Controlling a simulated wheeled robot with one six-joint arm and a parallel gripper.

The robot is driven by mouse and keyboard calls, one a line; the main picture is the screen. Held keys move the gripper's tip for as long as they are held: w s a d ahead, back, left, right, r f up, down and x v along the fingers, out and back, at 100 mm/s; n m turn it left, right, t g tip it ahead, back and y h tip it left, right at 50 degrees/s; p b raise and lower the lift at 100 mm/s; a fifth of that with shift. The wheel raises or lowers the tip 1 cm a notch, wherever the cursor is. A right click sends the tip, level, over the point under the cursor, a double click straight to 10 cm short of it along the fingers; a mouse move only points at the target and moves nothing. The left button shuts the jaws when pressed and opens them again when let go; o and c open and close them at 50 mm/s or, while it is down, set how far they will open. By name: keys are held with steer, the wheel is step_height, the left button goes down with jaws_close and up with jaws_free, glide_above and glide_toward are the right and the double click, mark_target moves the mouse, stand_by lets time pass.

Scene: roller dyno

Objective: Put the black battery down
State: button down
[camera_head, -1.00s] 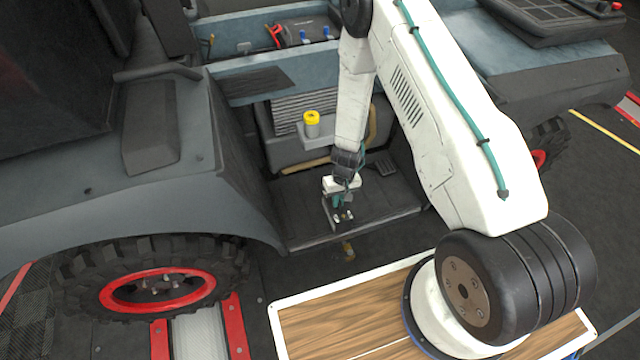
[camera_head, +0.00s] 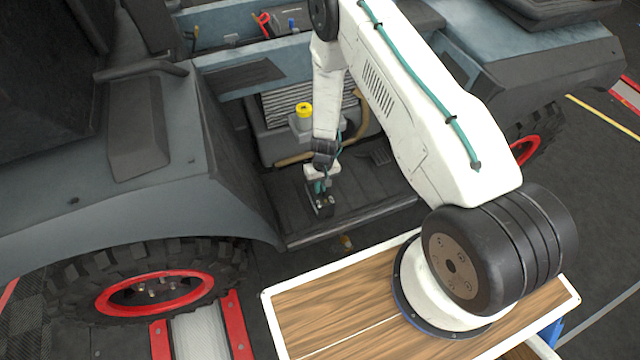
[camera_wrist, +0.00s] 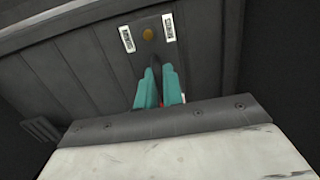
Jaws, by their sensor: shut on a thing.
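The black battery (camera_head: 322,207) is a small dark box in the open footwell of the vehicle in the head view. My gripper (camera_head: 319,187) points down over it, its teal fingers shut on its top. In the wrist view the teal fingers of my gripper (camera_wrist: 159,88) are close together on a dark part of the battery (camera_wrist: 148,56), which shows two white labels and a round bronze spot. The battery is over the dark slatted footwell floor (camera_head: 365,197). I cannot tell whether its underside touches the floor.
A yellow-capped canister (camera_head: 304,112) stands on a grey ledge behind the gripper. A pedal (camera_head: 380,157) is to the right. The footwell has side walls and a front sill edge. A wooden-topped table (camera_head: 325,310) is in front. Bare floor lies right of the battery.

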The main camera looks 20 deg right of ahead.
steer(key=c, duration=1.5)
jaws_free()
steer(key=shift+f, duration=0.15)
steer(key=shift+c, duration=0.2)
